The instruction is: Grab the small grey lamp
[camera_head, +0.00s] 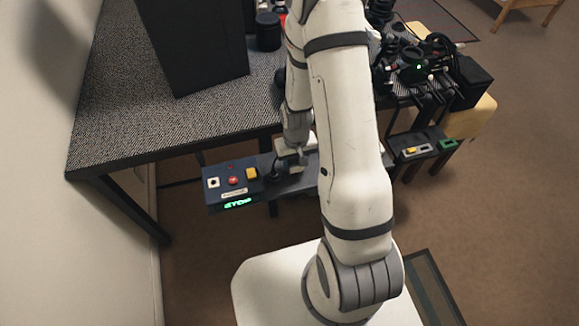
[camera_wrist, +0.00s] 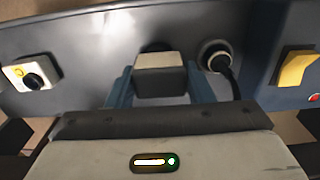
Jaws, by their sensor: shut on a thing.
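The small grey lamp (camera_wrist: 160,62) shows in the wrist view as a pale grey, boxy head, with a dark round part behind it at the grey panel (camera_wrist: 90,50). My gripper (camera_wrist: 161,82) has its two blue-grey fingers on either side of the lamp and is shut on it. The lamp is right at the panel; I cannot tell whether it still touches it. In the head view my gripper (camera_head: 291,160) is low at the table's front edge, beside the control box, and my arm hides much of it. I cannot make out the lamp there.
A blue control box (camera_head: 232,186) with a red button, a yellow switch and a green lit display is left of my gripper. A black cable plug (camera_wrist: 216,57) sits right of the lamp, and a knob (camera_wrist: 33,75) is left. The dark table (camera_head: 130,125) holds a tall black box (camera_head: 195,45).

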